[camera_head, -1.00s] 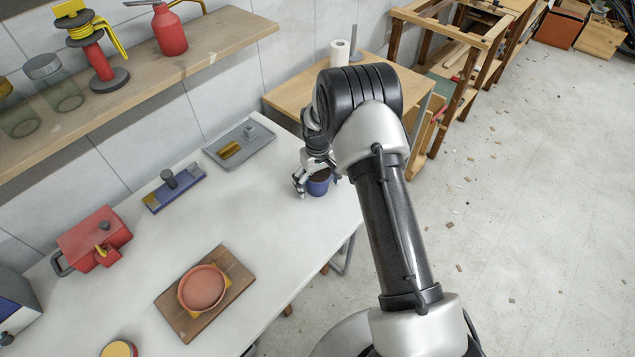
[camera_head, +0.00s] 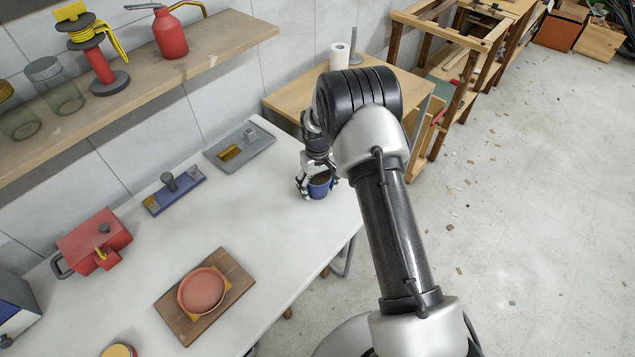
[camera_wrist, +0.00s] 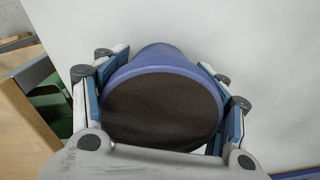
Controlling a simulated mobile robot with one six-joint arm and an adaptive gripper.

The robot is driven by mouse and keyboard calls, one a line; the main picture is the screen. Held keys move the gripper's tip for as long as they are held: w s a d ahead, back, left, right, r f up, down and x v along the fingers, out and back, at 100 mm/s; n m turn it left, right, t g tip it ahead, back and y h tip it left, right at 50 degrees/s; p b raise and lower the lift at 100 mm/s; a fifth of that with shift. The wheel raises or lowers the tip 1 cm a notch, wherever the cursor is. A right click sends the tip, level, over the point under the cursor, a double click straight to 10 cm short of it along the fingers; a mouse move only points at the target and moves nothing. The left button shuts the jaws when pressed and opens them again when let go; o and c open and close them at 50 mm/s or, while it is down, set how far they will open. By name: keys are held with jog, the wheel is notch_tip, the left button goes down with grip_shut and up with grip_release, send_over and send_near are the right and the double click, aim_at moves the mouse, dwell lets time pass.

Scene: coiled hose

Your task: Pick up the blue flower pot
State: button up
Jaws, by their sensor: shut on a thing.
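The blue flower pot (camera_head: 320,190), filled with dark soil, is at the right end of the white table (camera_head: 240,210). My gripper (camera_head: 318,184) is shut on it, with a finger on each side of its rim. In the wrist view the pot (camera_wrist: 160,58) fills the middle, its soil facing the camera, between the two finger pads of my gripper (camera_wrist: 162,108). My arm hides part of the area behind it. I cannot tell whether the pot's base touches the table.
A grey tray (camera_head: 262,153) and a blue block with a knob (camera_head: 172,194) lie to the left. A red toolbox-like box (camera_head: 92,243) and a red dish (camera_head: 203,291) on a wooden board stand further left. A wooden table (camera_head: 290,98) with a paper roll is behind.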

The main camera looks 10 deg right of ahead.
dwell(0.4)
notch_tip(320, 180, up, 20)
jog(key=p, duration=0.6)
jog(key=s+m, duration=0.1)
jog(key=s, duration=0.4)
jog(key=s+r+m, duration=0.1)
jog(key=s, duration=0.9)
jog(key=shift+s+r+m, duration=0.15)
jog(key=shift+s+m, duration=0.2)
jog(key=shift+m, duration=0.05)
